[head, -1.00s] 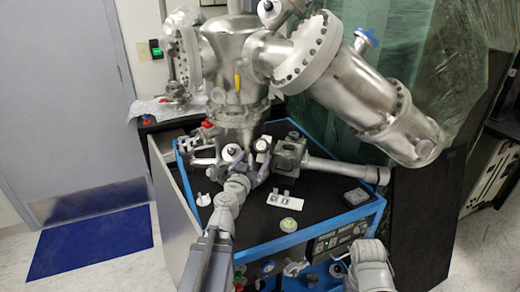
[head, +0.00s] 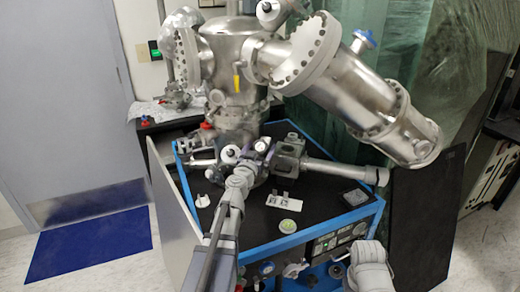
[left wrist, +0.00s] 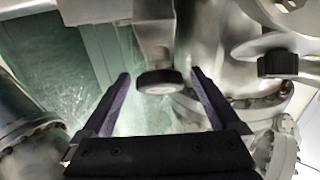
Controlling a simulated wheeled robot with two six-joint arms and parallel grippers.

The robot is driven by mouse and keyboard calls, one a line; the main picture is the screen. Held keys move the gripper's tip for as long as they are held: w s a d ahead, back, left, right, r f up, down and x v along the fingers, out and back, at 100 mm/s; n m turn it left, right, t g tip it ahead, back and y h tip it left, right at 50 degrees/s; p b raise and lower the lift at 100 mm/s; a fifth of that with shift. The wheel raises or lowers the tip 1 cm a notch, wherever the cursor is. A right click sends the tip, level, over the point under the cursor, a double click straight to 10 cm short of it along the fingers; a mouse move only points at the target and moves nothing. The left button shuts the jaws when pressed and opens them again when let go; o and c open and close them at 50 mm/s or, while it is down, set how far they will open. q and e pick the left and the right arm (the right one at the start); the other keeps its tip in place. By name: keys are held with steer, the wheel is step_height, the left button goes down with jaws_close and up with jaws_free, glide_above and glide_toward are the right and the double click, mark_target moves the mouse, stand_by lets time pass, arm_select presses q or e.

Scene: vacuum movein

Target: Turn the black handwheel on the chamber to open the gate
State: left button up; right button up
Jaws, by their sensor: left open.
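The black handwheel (left wrist: 158,82) shows in the left wrist view as a small round knob with a dark rim and a paler face, on a metal stem. In the head view the handwheel (head: 261,145) is at the front of the metal chamber (head: 230,55), partly hidden by my left gripper. My left gripper (left wrist: 161,73) is open, with its two purple fingers on either side of the wheel and visible gaps. In the head view my left gripper (head: 255,160) is at the chamber's lower front. My right gripper is not in view; only part of that arm shows at the lower right.
A second round knob (head: 230,153) is just left of the wheel. A metal block and tube (head: 330,169) extend to the right.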

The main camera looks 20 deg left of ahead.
arm_select(q)
steer(key=shift+c, duration=0.4)
steer(key=c, duration=1.3)
steer(key=shift+d+n, duration=0.1)
steer(key=shift+n, duration=0.2)
steer(key=shift+n+y, duration=0.3)
steer(key=shift+y, duration=0.1)
steer(key=n+y, duration=0.1)
steer(key=n, duration=0.1)
steer(key=shift+w+r+n+g+y, duration=0.1)
steer(key=shift+n+g+y, duration=0.2)
steer(key=shift+y, duration=0.1)
steer(key=shift+n+g+y+p, duration=0.95)
steer(key=shift+n+y, duration=0.45)
steer(key=shift+n, duration=0.9)
steer(key=shift+g+y, duration=0.25)
steer(key=shift+y, duration=0.05)
